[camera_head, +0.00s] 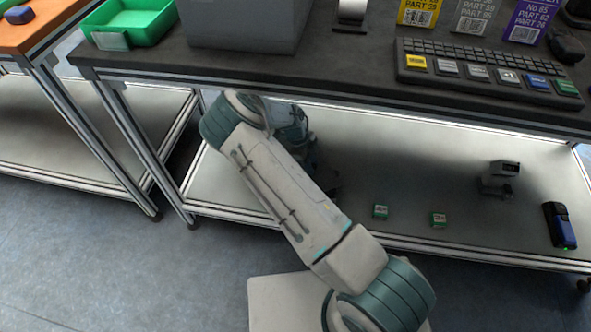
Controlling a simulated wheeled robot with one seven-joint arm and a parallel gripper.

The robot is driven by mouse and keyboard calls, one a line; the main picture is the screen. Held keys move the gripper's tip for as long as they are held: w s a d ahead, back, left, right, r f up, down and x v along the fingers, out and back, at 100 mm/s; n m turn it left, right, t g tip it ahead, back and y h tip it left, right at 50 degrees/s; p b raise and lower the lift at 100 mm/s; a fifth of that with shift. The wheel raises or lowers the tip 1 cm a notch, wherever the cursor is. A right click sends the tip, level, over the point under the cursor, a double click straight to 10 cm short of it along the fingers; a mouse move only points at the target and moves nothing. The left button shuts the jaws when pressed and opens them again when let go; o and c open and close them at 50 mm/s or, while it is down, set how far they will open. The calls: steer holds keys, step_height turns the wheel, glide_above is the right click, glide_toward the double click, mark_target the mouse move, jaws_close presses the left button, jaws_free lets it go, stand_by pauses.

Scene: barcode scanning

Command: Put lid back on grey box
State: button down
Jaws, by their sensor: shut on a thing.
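The grey box (243,26) stands on the dark tabletop at the top of the view. Its top is cut off by the frame edge, so its opening cannot be seen. No lid can be made out. My arm reaches in under the tabletop, over the pale lower shelf. My wrist is partly behind my forearm in the shadow there. The dark end below it, where my gripper is (328,184), is mostly hidden, and its fingers and anything between them cannot be made out.
A green bin (133,22) stands at the tabletop's left end. A keyboard (485,68) and label cards are at the right.

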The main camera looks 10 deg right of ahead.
steer(key=shift+d+r+m, duration=0.15)
steer(key=shift+d+m, duration=0.15)
steer(key=shift+d, duration=0.05)
steer(key=shift+w+d+f, duration=0.1)
steer(key=shift+d+f, duration=0.25)
steer(key=shift+f, duration=0.1)
steer(key=f+b, duration=0.1)
steer(key=f, duration=0.1)
steer(key=f+b, duration=0.1)
steer(key=f, duration=0.1)
steer(key=shift+a+f+b, duration=0.1)
steer(key=shift+a+b, duration=0.15)
steer(key=shift+b, duration=0.1)
steer(key=shift+f+b, duration=0.6)
steer(key=shift+f, duration=0.15)
steer(key=shift+f+b, duration=0.15)
steer(key=shift+b, duration=0.55)
stand_by(1.2)
steer(key=c, duration=0.6)
jaws_free()
